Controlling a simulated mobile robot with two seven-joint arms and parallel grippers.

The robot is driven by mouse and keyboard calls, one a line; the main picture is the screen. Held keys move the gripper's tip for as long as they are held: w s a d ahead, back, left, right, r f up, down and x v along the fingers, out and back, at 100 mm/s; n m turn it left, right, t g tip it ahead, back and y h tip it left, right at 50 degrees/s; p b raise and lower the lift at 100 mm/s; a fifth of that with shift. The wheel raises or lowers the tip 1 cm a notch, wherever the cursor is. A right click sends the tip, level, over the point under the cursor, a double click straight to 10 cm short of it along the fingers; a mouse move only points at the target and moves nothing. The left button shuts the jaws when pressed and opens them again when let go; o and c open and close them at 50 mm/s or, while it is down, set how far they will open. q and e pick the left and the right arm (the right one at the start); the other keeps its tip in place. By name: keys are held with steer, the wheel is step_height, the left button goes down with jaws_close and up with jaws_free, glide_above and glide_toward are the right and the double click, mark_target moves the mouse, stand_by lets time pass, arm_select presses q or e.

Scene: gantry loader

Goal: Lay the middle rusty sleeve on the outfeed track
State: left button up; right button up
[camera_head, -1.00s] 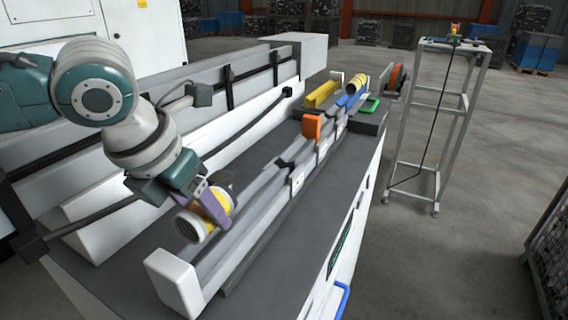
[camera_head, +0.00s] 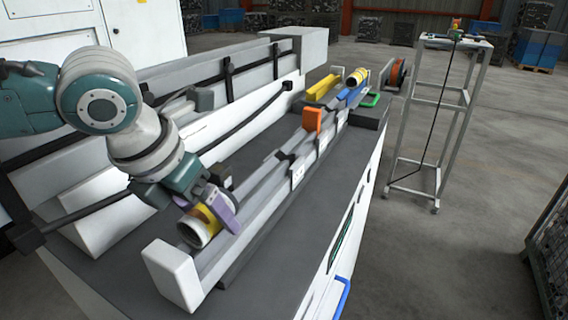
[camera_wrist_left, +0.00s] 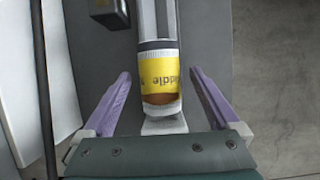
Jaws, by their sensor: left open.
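The middle sleeve (camera_head: 196,232) lies along the near end of the long rail track, close to the white end block (camera_head: 171,275). In the left wrist view the sleeve (camera_wrist_left: 159,74) has a yellow band lettered "Middle", a white end and a rusty brown patch. My left gripper (camera_head: 212,214) is over the sleeve with its purple fingers spread. In the left wrist view the fingers of the gripper (camera_wrist_left: 161,78) stand either side of the sleeve, with a gap on both sides. The rail (camera_wrist_left: 156,18) runs on beyond the sleeve.
An orange block (camera_head: 312,119) stands partway along the track. Another yellow-banded sleeve (camera_head: 356,78) sits at the far end, near a yellow channel (camera_head: 323,87) and a green piece (camera_head: 371,100). A white-grey machine beam runs along the left. The grey deck right of the track is clear.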

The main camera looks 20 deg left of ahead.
arm_select(q)
steer(key=w+r+p+v, duration=0.1)
steer(key=p+v, duration=0.6)
steer(key=v, duration=0.8)
steer(key=shift+w+r, duration=0.15)
steer(key=shift+w, duration=0.4)
steer(key=shift+d, duration=0.1)
